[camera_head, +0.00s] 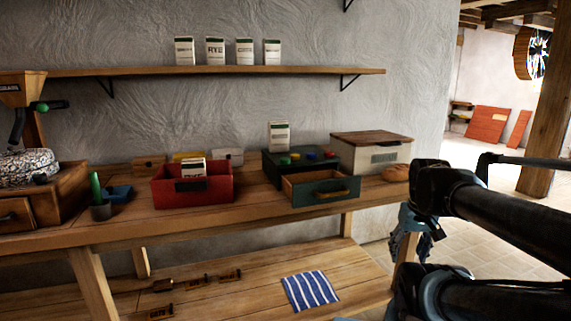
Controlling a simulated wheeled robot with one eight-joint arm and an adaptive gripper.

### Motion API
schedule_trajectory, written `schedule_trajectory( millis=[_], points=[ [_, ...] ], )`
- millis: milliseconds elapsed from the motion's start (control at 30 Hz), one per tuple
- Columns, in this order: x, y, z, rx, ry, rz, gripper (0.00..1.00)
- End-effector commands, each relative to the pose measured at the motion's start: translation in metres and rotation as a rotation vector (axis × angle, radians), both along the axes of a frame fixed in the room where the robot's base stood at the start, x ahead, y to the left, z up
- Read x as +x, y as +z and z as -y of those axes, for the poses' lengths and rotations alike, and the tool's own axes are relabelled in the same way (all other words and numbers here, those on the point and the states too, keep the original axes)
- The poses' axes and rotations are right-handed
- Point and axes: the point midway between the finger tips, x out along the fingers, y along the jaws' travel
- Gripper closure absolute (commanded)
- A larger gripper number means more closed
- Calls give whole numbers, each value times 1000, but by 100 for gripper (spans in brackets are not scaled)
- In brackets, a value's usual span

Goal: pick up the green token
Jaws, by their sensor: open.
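A green token (285,161) sits on top of the dark green drawer box (272,176), at the middle right of the bench. It is small in the view. A blue token (311,155) and a red token (330,154) sit to its right on the same top. A white packet (279,136) stands behind the green token. The box's drawer (324,194) is pulled out toward me. My gripper (412,246) hangs at the right, in front of the bench's right end and well apart from the token. It is open, and my arm partly hides it.
A red bin (193,187) holding a packet stands left of the green box. A lidded crate (371,153) and a bread loaf (396,173) are to its right. A wall shelf (220,72) carries several packets above. A striped cloth (309,291) lies on the lower shelf.

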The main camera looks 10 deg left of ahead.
Motion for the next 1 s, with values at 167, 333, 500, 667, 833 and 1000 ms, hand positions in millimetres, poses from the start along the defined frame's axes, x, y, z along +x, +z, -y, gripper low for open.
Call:
schedule_trajectory(
  millis=[167, 333, 500, 667, 833, 1000],
  points=[
    [42, 67, -28, -12, 231, -16, 46],
    [84, 130, -63, -26, 473, -29, 46],
    [123, 187, -107, -37, 714, -41, 46],
    [156, 235, -155, -46, 944, -48, 46],
    [184, 280, -213, -54, 1186, -53, 46],
    [205, 318, -276, -58, 1426, -55, 46]
  ],
)
